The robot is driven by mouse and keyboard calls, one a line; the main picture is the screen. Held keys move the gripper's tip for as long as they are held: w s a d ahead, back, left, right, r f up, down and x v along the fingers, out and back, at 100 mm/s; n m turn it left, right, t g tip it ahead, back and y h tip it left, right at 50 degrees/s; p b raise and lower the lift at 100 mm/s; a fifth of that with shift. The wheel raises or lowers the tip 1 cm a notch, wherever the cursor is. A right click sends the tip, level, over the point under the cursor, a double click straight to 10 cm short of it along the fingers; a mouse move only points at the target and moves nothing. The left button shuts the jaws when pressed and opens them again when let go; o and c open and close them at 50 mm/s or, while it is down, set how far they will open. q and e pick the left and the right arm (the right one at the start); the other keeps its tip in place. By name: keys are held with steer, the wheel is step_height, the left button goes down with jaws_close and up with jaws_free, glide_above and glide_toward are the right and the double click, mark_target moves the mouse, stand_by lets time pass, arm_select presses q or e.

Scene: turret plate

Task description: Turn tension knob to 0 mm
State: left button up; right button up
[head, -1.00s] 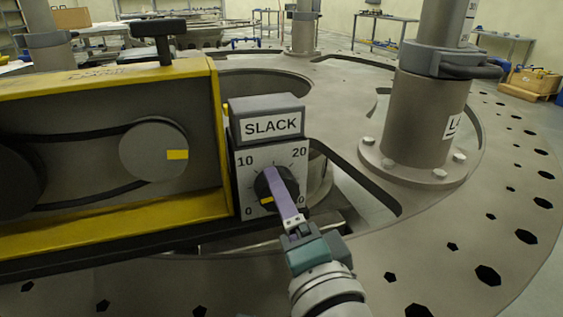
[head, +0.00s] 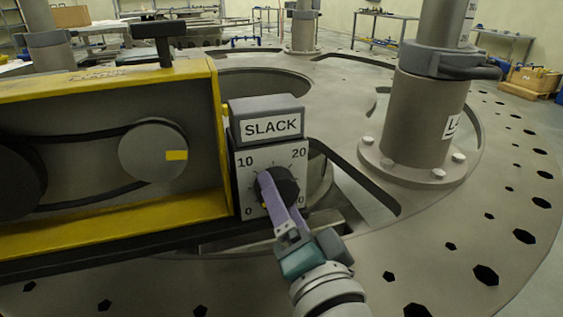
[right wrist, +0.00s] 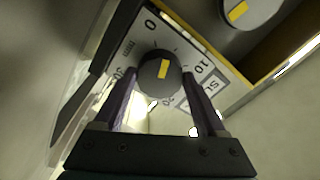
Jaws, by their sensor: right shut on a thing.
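The tension knob (head: 287,181) is black with a yellow mark, on a white dial plate (head: 243,187) numbered 0, 10 and 20, below a "SLACK" label (head: 271,127). My right gripper (head: 272,184) reaches up from below with its purple fingers on the knob, partly covering it. In the head view the yellow mark shows only as a sliver at the knob's lower left, near the 0. In the right wrist view the fingers stand on both sides of the knob (right wrist: 150,83), and its yellow mark points roughly toward the 0 side. My left gripper is out of view.
A yellow-framed belt housing (head: 110,215) with a grey pulley (head: 150,150) stands directly left of the dial. A thick bolted grey post (head: 425,125) rises to the right. The round plate (head: 460,215) has several holes and slots.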

steer(key=o, duration=1.3)
steer(key=shift+s+d, duration=0.1)
steer(key=shift+s, duration=0.1)
steer(key=p+v, duration=0.3)
steer(key=v, duration=0.5)
steer(key=shift+s+d, duration=0.1)
steer(key=shift+s, duration=0.25)
steer(key=shift+s+d, duration=0.15)
steer(key=shift+s, duration=0.25)
